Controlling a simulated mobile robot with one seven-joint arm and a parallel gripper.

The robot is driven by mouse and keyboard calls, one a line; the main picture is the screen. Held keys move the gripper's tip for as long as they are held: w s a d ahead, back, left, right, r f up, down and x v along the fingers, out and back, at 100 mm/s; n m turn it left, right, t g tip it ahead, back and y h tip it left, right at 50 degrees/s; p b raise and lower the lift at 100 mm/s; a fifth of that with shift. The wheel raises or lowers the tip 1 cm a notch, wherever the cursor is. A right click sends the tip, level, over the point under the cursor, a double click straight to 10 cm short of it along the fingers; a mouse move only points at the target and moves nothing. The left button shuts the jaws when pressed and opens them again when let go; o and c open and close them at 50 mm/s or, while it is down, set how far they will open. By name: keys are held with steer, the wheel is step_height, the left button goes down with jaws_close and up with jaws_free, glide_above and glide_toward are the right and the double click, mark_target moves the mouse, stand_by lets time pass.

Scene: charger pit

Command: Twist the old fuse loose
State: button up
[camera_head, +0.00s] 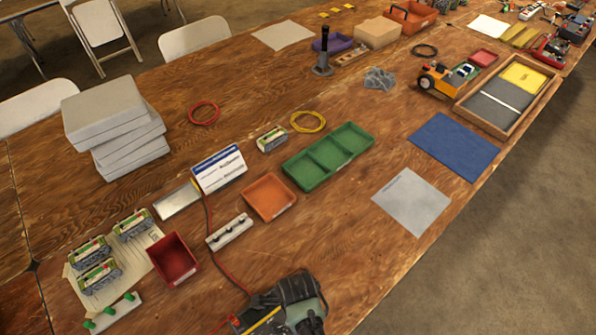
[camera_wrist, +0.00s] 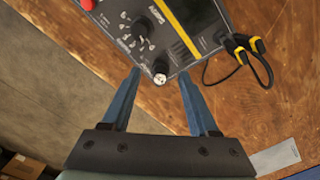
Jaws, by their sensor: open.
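The charger (camera_wrist: 185,58) is a dark box with a yellow stripe, a dial and a red terminal, at the top of the wrist view. The fuse (camera_wrist: 160,78) shows as a small pale round end at the charger's lower corner. My gripper (camera_wrist: 159,74) is open, with its two blue fingers on either side of the fuse and a visible gap on each side. I cannot tell how deep the fingertips reach. In the head view, the charger (camera_head: 262,321) is at the bottom edge, partly hidden by my dark gripper and arm.
Black leads with yellow plugs (camera_wrist: 250,48) hang at the charger's right side. In the head view, a red tray (camera_head: 174,259), an orange tray (camera_head: 269,196) and a white strip with dark pegs (camera_head: 230,232) stand nearby.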

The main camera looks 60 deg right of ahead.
jaws_close()
steer(key=shift+n+p, duration=0.3)
steer(key=shift+n, duration=0.9)
steer(key=shift+n, duration=0.6)
steer(key=shift+n+p, duration=0.3)
steer(key=shift+n, duration=0.2)
steer(key=shift+n+p, duration=0.3)
steer(key=shift+n, duration=0.9)
